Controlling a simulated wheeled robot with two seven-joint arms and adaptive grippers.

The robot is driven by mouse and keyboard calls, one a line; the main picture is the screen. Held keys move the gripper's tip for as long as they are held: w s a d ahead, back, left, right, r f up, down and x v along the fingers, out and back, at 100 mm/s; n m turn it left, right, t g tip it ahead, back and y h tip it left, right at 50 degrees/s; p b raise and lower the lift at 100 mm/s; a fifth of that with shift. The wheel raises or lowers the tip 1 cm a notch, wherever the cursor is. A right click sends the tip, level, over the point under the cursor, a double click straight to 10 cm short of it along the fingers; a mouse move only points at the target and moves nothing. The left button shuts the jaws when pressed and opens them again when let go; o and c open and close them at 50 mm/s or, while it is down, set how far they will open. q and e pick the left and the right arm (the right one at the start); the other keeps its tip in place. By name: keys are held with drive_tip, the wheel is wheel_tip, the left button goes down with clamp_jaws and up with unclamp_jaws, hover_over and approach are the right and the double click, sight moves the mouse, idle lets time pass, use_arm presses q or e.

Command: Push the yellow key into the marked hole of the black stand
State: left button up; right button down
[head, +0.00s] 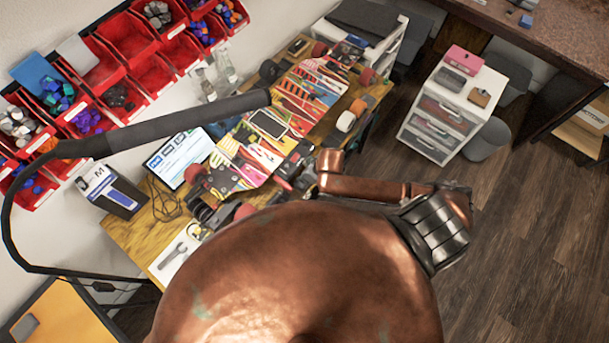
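I cannot make out the yellow key or the black stand with its marked hole for sure in the head view. A large copper-coloured part of my own body covers the lower middle of the picture. One copper arm of mine, apparently the right, reaches leftward from the right side to the bench. Its dark gripper (301,168) is at the bench's right edge, beside a colourful skateboard deck (290,105). Its fingers are too small and crowded to read. My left gripper is not in view.
The wooden bench (137,236) is cluttered with tools, wheels, a tablet (180,158) and a black-and-white box (110,190). A black lamp arm (190,119) crosses above it. Red bins (128,35) line the wall. A white drawer unit (452,105) stands right; floor is clear lower right.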

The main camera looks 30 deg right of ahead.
drive_tip(key=shift+f, duration=0.45)
idle(0.4)
drive_tip(key=c, duration=1.7)
unclamp_jaws()
drive_tip(key=shift+c, duration=0.2)
drive_tip(key=shift+o, duration=0.6)
drive_tip(key=shift+o, duration=0.8)
drive_tip(key=shift+r, duration=0.15)
drive_tip(key=shift+r+p, duration=1.3)
drive_tip(key=shift+p, duration=0.75)
drive_tip(key=shift+r, duration=0.1)
